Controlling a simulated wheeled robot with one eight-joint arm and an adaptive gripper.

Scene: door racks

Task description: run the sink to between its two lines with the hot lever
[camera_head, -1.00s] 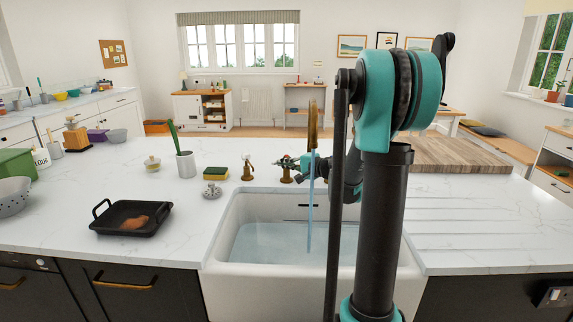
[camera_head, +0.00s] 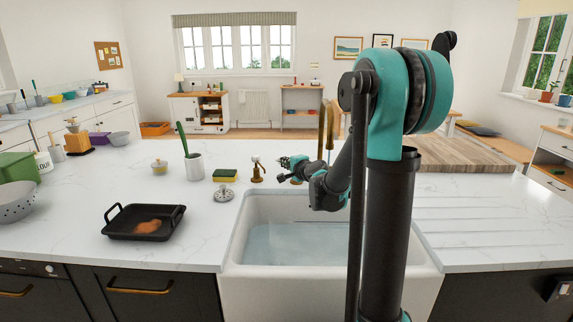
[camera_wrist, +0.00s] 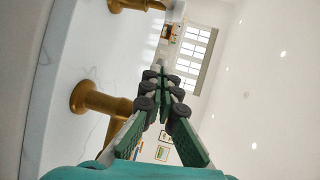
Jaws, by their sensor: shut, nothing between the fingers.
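A brass lever tap (camera_head: 257,171) stands at the left of the sink's back edge. Another brass tap is mostly hidden behind my gripper (camera_head: 284,163); I cannot tell which is hot. My gripper is shut and empty, pointing left above the back edge. In the wrist view, its fingers (camera_wrist: 158,76) are close together, with a brass tap (camera_wrist: 98,98) beside them and another brass fitting (camera_wrist: 130,4) farther off.
A sponge (camera_head: 225,175), a metal strainer (camera_head: 224,194) and a white pot (camera_head: 194,166) stand left of the sink. A black pan (camera_head: 118,227) with food is nearer. A wooden board (camera_head: 460,157) lies at the right. The ribbed drainer area (camera_head: 470,215) is clear.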

